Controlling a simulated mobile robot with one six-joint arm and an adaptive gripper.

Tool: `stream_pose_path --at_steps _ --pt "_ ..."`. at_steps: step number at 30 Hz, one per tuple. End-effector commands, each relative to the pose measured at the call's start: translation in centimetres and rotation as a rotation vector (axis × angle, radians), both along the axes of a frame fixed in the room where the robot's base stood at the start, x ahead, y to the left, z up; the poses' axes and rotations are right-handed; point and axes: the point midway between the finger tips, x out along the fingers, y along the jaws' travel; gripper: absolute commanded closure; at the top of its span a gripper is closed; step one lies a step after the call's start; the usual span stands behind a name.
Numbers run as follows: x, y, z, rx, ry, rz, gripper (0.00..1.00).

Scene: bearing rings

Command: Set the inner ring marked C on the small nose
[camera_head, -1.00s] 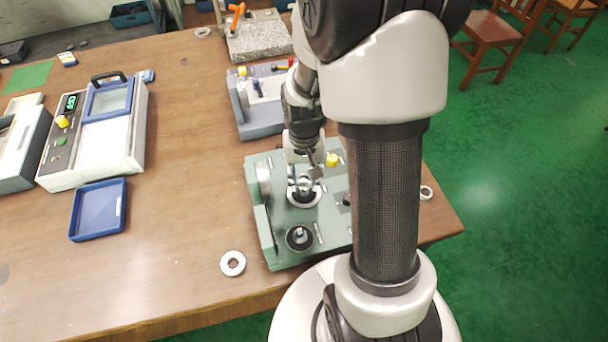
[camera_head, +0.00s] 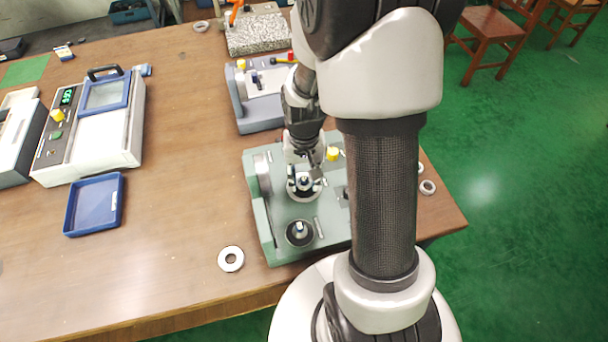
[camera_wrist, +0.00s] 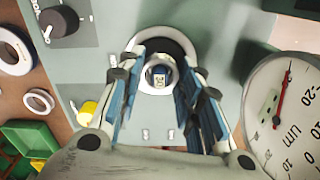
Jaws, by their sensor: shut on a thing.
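The green gauge fixture (camera_head: 262,222) stands near the table's right front edge, with two upright noses. My gripper (camera_head: 304,181) is down at the farther nose. In the wrist view, my gripper (camera_wrist: 160,95) has its blue-padded fingers on either side of a small metal post (camera_wrist: 160,75). A pale ring (camera_wrist: 146,80) surrounds the post between the fingers, over a black round seat. The fingers partly hide the ring, and I cannot read a C on it or tell whether it is fully seated. The nearer nose (camera_head: 299,229) stands bare on its black disc.
A loose ring (camera_head: 231,259) lies left of the fixture; another ring (camera_head: 428,187) lies to its right. A dial gauge (camera_wrist: 290,120) is close to my gripper's right. A yellow knob (camera_wrist: 88,112) is at the left. A blue tray (camera_head: 95,205) lies left on open table.

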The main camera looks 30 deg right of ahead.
Motion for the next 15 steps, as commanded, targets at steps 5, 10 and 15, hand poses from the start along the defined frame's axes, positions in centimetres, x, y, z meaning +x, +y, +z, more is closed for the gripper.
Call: stream_pose_path --at_steps 5,10,15 --pt "0.00 0.00 -0.65 0.000 0.000 0.000 0.91" --pt "0.01 -0.01 -1.16 0.000 -0.001 0.000 0.91" --pt "0.02 0.00 -1.11 0.000 -0.001 0.000 0.58"
